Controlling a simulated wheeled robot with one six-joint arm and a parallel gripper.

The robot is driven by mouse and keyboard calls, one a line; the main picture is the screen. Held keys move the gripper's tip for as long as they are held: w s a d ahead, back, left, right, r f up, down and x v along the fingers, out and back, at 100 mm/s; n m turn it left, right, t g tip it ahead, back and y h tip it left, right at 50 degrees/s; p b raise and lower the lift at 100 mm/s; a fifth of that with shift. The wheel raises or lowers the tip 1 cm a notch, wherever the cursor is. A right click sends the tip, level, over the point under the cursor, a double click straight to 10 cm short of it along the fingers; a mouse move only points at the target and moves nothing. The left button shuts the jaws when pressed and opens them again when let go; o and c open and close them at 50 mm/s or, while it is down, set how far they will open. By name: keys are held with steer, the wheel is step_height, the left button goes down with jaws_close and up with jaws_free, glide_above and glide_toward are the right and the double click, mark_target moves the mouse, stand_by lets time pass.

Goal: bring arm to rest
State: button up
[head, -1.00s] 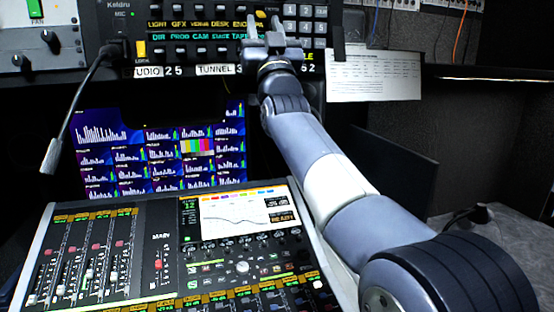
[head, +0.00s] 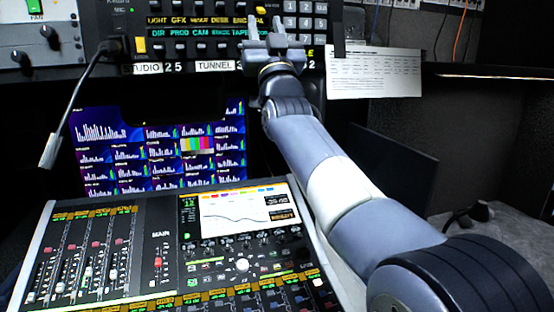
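My arm reaches from the lower right up to the rack at the top centre. My gripper (head: 264,30) is in front of the right part of the intercom panel (head: 205,32), by its number keypad. Its two fingers point upward and show a gap between them, with nothing seen held. I cannot tell whether the fingers touch the panel. The gripper and wrist hide part of the panel's lower right and its label strip.
A mixing console (head: 170,245) fills the lower left. A gooseneck microphone (head: 75,105) hangs in front of a monitor (head: 155,150). A paper sheet (head: 375,75) hangs right of the panel. Dark open room lies right of my arm.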

mark_target(264, 11)
steer(key=b+v, duration=0.3)
steer(key=v, duration=0.6)
steer(key=p+x, duration=0.5)
steer(key=x, duration=0.6)
steer(key=shift+w+r, duration=0.15)
steer(key=shift+r, duration=0.15)
steer(key=shift+r+p, duration=0.3)
steer(key=shift+p, duration=0.3)
steer(key=shift+s+r+g+p, duration=0.25)
steer(key=shift+g+p, duration=0.35)
steer(key=shift+p, duration=0.2)
steer(key=shift+w+r+g+h+p, duration=0.1)
steer(key=shift+g+h+p, duration=0.25)
steer(key=shift+p, duration=0.5)
steer(key=p, duration=0.1)
steer(key=g+p, duration=0.1)
steer(key=p, duration=0.1)
steer(key=shift+r+g, duration=0.25)
steer(key=p, duration=0.2)
steer(key=g+p, duration=0.1)
steer(key=p, duration=0.2)
steer(key=shift+s+d+r+h, duration=0.1)
steer(key=shift+s+r+h, duration=0.15)
steer(key=shift+r+h, duration=0.1)
